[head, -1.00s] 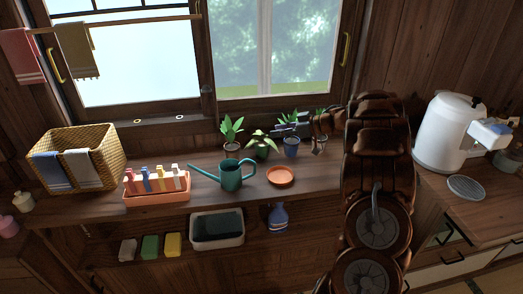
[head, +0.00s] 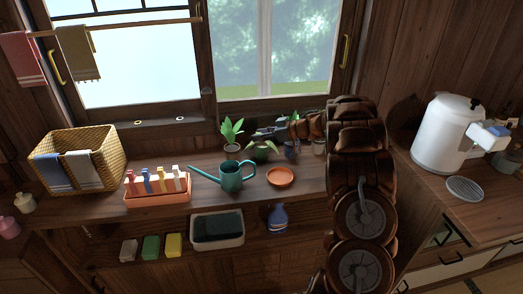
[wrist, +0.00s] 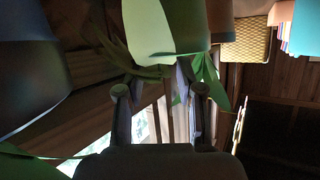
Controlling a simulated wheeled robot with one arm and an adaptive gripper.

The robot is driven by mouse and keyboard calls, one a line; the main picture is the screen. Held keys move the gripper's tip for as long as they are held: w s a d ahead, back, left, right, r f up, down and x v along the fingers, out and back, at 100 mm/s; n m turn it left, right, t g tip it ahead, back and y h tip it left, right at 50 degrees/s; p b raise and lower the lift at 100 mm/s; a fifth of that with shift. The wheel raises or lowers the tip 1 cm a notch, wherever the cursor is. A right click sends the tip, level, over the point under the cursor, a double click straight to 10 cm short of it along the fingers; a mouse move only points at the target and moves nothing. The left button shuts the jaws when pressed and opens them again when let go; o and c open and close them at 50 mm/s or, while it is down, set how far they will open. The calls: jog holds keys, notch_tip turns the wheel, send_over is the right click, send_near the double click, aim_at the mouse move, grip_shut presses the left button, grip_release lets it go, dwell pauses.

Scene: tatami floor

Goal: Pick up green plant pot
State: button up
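The green plant pot (head: 261,157) stands on the wooden counter below the window, in a row of potted plants. Its leaves and part of its body are covered by my gripper in the head view. My gripper (head: 258,134) reaches in from the right, at the level of the plant's leaves. In the wrist view the pale green pot (wrist: 165,28) fills the top middle. My two fingers (wrist: 158,78) are spread apart and point at it, with nothing visibly clamped between them. Whether they touch the pot, I cannot tell.
A potted plant (head: 232,132) stands just left, and a blue pot (head: 291,153) just right, partly behind my arm; a dark pot (wrist: 28,85) is close in the wrist view. A teal watering can (head: 231,178) and an orange saucer (head: 280,177) stand in front.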

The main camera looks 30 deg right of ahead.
grip_shut()
dwell(0.8)
